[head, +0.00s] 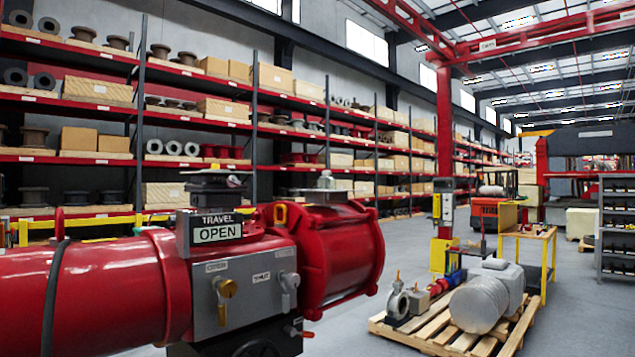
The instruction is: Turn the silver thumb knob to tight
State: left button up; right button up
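A red valve actuator (110,290) fills the lower left of the head view. A grey control panel (245,290) is on its front. On the panel's right side is a silver knob (289,284) with a grip that hangs down. On its left side is a brass-yellow knob (227,289), also pointing down. Small labels above the knobs are too small to read surely. A sign (217,228) above the panel reads TRAVEL OPEN. A small silver fitting (325,181) sits on top of the red housing. Neither of my grippers is in view.
A wooden pallet (450,338) with a grey motor and small parts lies on the floor at right. A yellow-legged table (527,236) stands behind it. Tall red-shelved racks (200,120) line the back left. Grey floor (350,325) is open between actuator and pallet.

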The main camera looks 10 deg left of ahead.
aim_at(232, 181)
jog(key=i+l+z, duration=0.5)
jog(key=i+z, duration=0.25)
jog(key=i, duration=0.3)
jog(key=i+z, duration=0.4)
jog(key=i, duration=0.15)
jog(key=i+l+u, duration=0.1)
jog(key=i+u, duration=0.3)
jog(key=i, duration=0.15)
jog(key=i+l+u, duration=0.25)
jog(key=i+u, duration=0.2)
jog(key=i, duration=0.1)
